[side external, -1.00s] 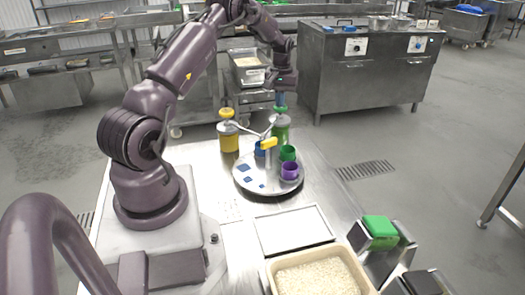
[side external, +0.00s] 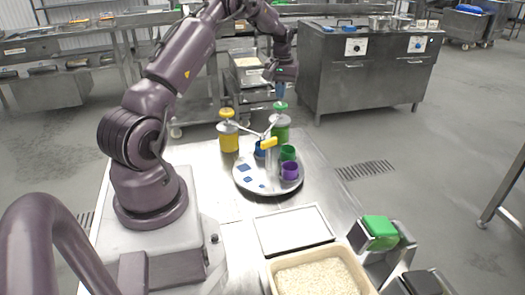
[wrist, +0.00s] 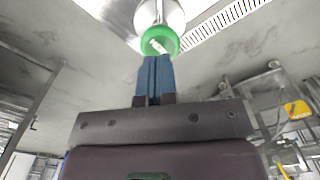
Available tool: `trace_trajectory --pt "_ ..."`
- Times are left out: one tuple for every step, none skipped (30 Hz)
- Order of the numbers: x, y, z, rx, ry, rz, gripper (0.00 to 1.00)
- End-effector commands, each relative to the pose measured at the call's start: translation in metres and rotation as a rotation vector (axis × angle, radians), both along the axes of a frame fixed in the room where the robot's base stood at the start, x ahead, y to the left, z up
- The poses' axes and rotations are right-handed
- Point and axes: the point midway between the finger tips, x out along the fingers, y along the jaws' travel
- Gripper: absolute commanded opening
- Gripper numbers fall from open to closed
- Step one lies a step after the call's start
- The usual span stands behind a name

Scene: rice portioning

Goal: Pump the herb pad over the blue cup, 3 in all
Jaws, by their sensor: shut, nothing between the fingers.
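The herb dispenser (side external: 280,133) is a green bottle at the back of the turntable, with a round green herb pad (side external: 280,106) on top. The pad also shows in the wrist view (wrist: 172,50), just beyond my fingertips. My gripper (side external: 281,96) is shut and empty, with its blue fingers pointing down above the pad. A small gap seems to part them in the side view.
The round turntable (side external: 250,183) also holds a green cup (side external: 288,153) and a purple cup (side external: 290,171). A yellow dispenser (side external: 229,138) stands at its back left. A white tray (side external: 293,231) and a rice bin (side external: 272,272) lie in front.

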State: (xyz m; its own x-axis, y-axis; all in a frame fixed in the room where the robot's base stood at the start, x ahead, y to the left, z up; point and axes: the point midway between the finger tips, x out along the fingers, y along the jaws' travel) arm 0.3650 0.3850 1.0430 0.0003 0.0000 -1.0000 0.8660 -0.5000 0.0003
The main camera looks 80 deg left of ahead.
Motion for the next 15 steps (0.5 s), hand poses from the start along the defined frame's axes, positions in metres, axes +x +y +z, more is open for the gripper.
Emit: trace_trajectory --pt "0.000 0.000 0.000 0.000 0.000 0.000 0.00" --pt "0.000 0.000 0.000 0.000 0.000 0.000 0.00" --pt "0.000 0.000 -0.001 0.000 0.000 0.000 0.00" --pt "0.000 0.000 -0.001 0.000 0.000 0.000 0.00" --pt "0.000 0.000 -0.002 -0.001 0.001 0.000 0.00" --pt "0.000 0.000 -0.003 -0.001 0.001 0.000 0.00" --pt "0.000 0.000 -0.004 -0.001 0.001 0.000 0.00" --pt "0.000 0.000 -0.006 -0.001 0.001 0.000 0.00" --pt "0.000 0.000 -0.007 -0.001 0.001 0.000 0.00" --pt "0.000 0.000 -0.008 -0.002 0.001 0.000 0.00" --pt "0.000 0.000 -0.009 -0.002 0.001 0.000 0.00" --pt "0.000 0.000 -0.011 -0.002 0.001 0.000 0.00" --pt "0.000 0.000 -0.012 -0.002 0.001 0.000 0.00" --pt "0.000 0.000 -0.013 -0.002 0.001 0.000 0.00" --pt "0.000 0.000 -0.014 -0.001 0.001 0.000 0.00"
